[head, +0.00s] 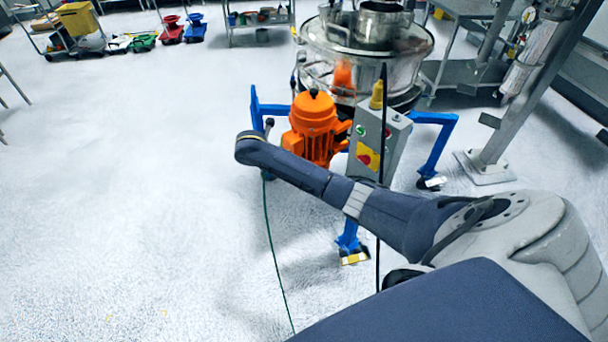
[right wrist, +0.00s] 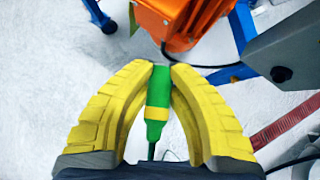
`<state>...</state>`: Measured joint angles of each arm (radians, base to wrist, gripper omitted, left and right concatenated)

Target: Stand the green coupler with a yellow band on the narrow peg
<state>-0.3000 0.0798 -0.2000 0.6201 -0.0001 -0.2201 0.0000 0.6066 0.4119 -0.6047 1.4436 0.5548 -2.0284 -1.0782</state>
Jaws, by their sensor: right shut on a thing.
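In the right wrist view, the green coupler (right wrist: 158,85) with a yellow band (right wrist: 156,113) is between the yellow fingers of my right gripper (right wrist: 162,68). The fingers close on it near their tips. A thin dark green cable (right wrist: 151,151) runs from its near end. In the head view, my right arm crosses from the lower right, and its gripper cannot be made out. A thin green cable (head: 273,238) hangs below the arm's far end. I cannot identify the narrow peg in either view. My left gripper is not in view.
A sifter (head: 365,55) stands on blue legs (head: 435,150) beyond my arm. Its orange motor (head: 315,127), also in the wrist view (right wrist: 180,20), and grey control box (head: 395,140) are close to the arm. White floor (head: 130,190) at left is clear. Carts and coloured bins stand far back.

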